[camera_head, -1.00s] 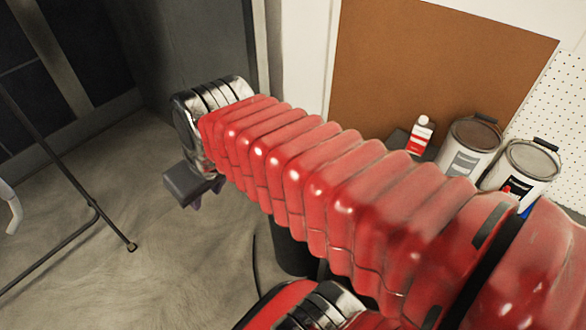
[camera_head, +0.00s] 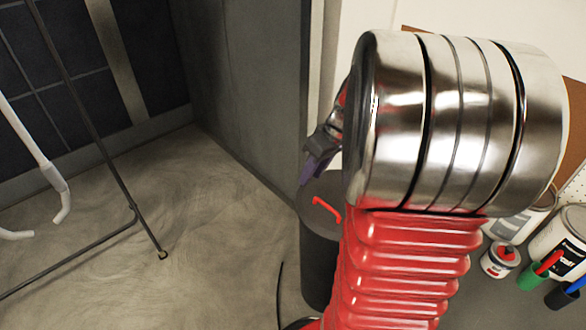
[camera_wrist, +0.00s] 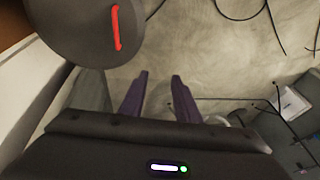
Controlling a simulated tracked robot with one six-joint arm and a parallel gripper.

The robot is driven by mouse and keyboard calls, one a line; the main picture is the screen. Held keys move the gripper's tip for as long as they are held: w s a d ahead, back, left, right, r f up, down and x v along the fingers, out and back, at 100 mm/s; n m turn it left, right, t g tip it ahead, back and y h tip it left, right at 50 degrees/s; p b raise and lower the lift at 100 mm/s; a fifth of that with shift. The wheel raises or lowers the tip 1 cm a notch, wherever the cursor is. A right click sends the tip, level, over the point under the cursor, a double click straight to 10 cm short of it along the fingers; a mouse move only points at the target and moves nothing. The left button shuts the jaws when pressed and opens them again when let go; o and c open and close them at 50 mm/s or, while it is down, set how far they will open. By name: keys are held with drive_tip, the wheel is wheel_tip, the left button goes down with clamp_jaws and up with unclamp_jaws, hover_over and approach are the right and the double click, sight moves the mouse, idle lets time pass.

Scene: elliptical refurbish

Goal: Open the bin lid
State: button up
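The bin (camera_head: 318,262) is a dark grey cylinder standing on the floor beside the grey wall, partly hidden behind my red arm. Its round lid (camera_head: 313,208) is on top and looks closed, with a thin red handle (camera_head: 328,209). In the wrist view the lid (camera_wrist: 82,32) is at the upper left, with the red handle (camera_wrist: 116,28) near its right edge. My gripper (camera_wrist: 160,75) has two purple fingers spread apart with nothing between them. It is right of and apart from the handle in that view. In the head view my gripper (camera_head: 312,172) shows above the lid.
Paint cans (camera_head: 562,240) and markers (camera_head: 540,268) stand on a surface at the right. A thin black stand (camera_head: 130,210) is on the floor at the left. Cables (camera_wrist: 262,15) lie on the floor. Open floor (camera_head: 215,240) lies left of the bin.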

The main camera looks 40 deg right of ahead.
drive_tip(key=s+d+f, duration=0.1)
drive_tip(key=d+f, duration=0.3)
drive_tip(key=d, duration=0.2)
drive_tip(key=s+d+f+t, duration=0.1)
drive_tip(key=s+d+f, duration=0.1)
drive_tip(key=d+f, duration=0.2)
drive_tip(key=d, duration=0.3)
drive_tip(key=shift+s+d+y, duration=0.3)
drive_tip(key=shift+f, duration=0.1)
drive_tip(key=x, duration=1.3)
drive_tip(key=shift+w+a+f, duration=0.1)
drive_tip(key=shift+a+f, duration=0.1)
drive_tip(key=shift+f, duration=0.05)
clamp_jaws()
